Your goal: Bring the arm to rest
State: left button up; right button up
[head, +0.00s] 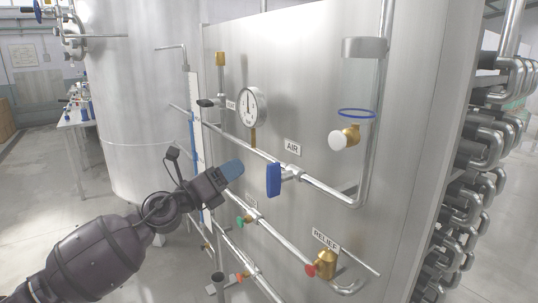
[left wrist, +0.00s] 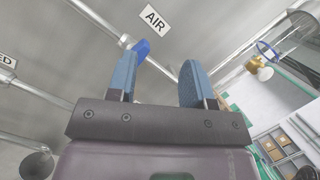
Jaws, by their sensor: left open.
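My left arm comes in from the lower left of the head view. Its gripper (head: 232,169) has blue fingertips and is in front of the pipes, left of the blue valve handle (head: 273,179) below the AIR label (head: 292,148). In the left wrist view the two blue fingers of my left gripper (left wrist: 158,82) stand apart with nothing between them. The blue handle (left wrist: 142,47) shows beyond the left finger there, apart from it as far as I can tell. My right gripper is in neither view.
A pressure gauge (head: 251,106), a brass valve with white knob (head: 344,138) and a RELIEF valve (head: 326,264) sit on the steel panel. Small valves with green (head: 241,223) and red knobs lie below the gripper. Stacked pipes (head: 480,150) stand at the right. Floor at left is open.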

pick_arm(q)
jog(key=s+a+f+n+t+y, duration=0.1)
jog(key=s+a+f+n+y, duration=0.25)
jog(key=f+n, duration=0.55)
jog(key=s+a+f+n+t+y, duration=0.2)
jog(key=s+a+f+n+y, duration=0.25)
jog(key=n, duration=0.65)
jog(key=s+a+f+n+t+y, duration=0.1)
jog(key=s+a+f+n+y, duration=0.2)
jog(key=f+n, duration=0.65)
jog(key=s+a+f+n+g+y, duration=0.2)
jog(key=s+a+f+n+g, duration=0.1)
jog(key=s+f, duration=0.7)
jog(key=s+a+f+n+g+y, duration=0.2)
jog(key=s+a+f+n+y, duration=0.1)
jog(key=s+f, duration=0.6)
jog(key=s+a+n, duration=0.1)
jog(key=s+n, duration=0.1)
jog(key=s, duration=0.1)
jog(key=shift+s+f+g, duration=0.25)
jog(key=shift+f+g, duration=0.1)
jog(key=shift+g, duration=0.05)
